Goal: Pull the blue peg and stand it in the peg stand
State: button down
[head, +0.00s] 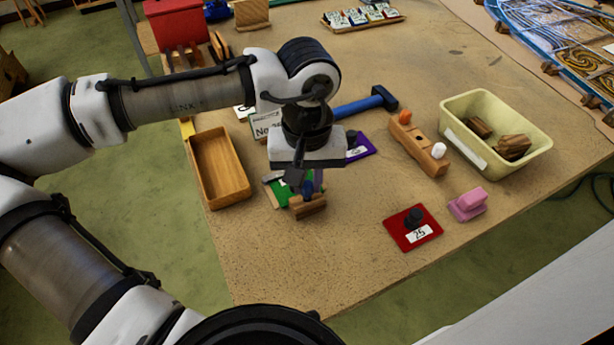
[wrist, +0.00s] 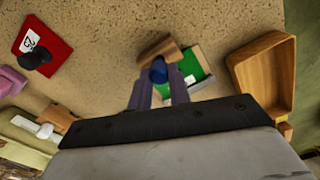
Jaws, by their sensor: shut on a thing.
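My gripper (head: 307,182) is shut on the blue peg (head: 307,189), low over the table. In the wrist view the peg's rounded blue end (wrist: 158,71) shows between the two fingers. A small wooden block (head: 308,208) is right at the peg; I cannot tell whether the peg is still seated in it. The block also shows in the wrist view (wrist: 156,46). The peg stand (head: 430,160), a wooden bar to the right, holds an orange peg (head: 404,117) and a white peg (head: 438,151), with a dark hole between them.
A green plate (head: 274,192) lies beside the block. A wooden tray (head: 245,194) stands left. A blue hammer (head: 375,100) and purple plate (head: 367,151) lie behind. A red plate with a black knob (head: 400,235), pink block (head: 468,205) and cream bin (head: 540,150) are right.

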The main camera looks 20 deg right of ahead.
aim_at(307, 182)
jog(key=shift+r, duration=0.2)
jog(key=shift+r+p, duration=1.55)
jog(key=shift+p, duration=0.15)
jog(key=c, duration=1.9)
grip_release()
grip_shut()
